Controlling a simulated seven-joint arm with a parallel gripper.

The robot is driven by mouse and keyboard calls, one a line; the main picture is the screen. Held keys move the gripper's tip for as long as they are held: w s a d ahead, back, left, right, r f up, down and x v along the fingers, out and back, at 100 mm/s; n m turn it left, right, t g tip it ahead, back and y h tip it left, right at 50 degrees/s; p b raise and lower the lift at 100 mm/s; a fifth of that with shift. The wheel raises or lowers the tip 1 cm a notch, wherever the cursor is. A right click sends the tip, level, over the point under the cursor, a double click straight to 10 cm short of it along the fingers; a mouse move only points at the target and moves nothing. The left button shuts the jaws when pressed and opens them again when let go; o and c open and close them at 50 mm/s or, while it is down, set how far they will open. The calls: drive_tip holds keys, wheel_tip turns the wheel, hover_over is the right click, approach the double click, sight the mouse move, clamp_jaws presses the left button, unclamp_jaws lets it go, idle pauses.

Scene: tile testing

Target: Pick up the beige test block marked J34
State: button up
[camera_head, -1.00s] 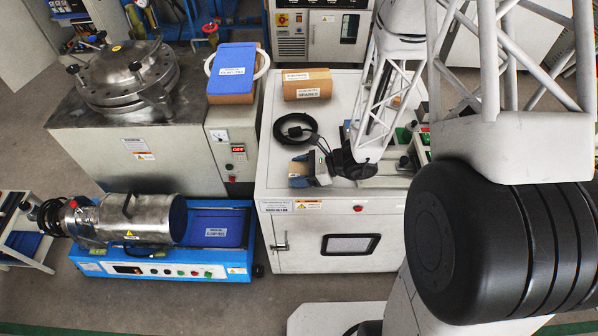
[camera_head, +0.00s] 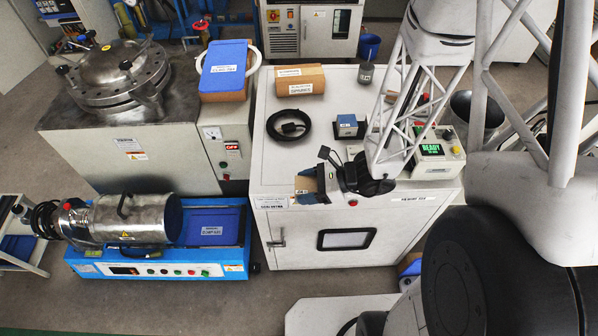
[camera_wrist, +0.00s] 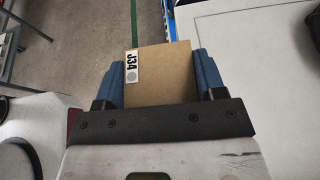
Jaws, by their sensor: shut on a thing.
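The beige test block marked J34 (camera_wrist: 158,76) sits between the two blue fingers of my gripper (camera_wrist: 157,80) in the wrist view. Its label with the mark faces the camera at the block's upper left corner. In the head view the block (camera_head: 306,187) shows in my gripper (camera_head: 308,185) at the front edge of the white cabinet top. The gripper is shut on the block. In the wrist view, floor shows beyond the block. The block's underside is hidden, so I cannot tell its exact height above the cabinet.
On the white cabinet (camera_head: 268,170) are a black cable coil (camera_head: 272,125), a cardboard box (camera_head: 300,80), a small blue block (camera_head: 347,125) and a device with a green display (camera_head: 432,149). The blue machine (camera_head: 235,257) stands lower left.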

drive_tip(key=s+d, duration=0.2)
drive_tip(key=s, duration=0.3)
drive_tip(key=shift+s+r, duration=0.3)
drive_tip(key=shift+s, duration=0.05)
idle(0.6)
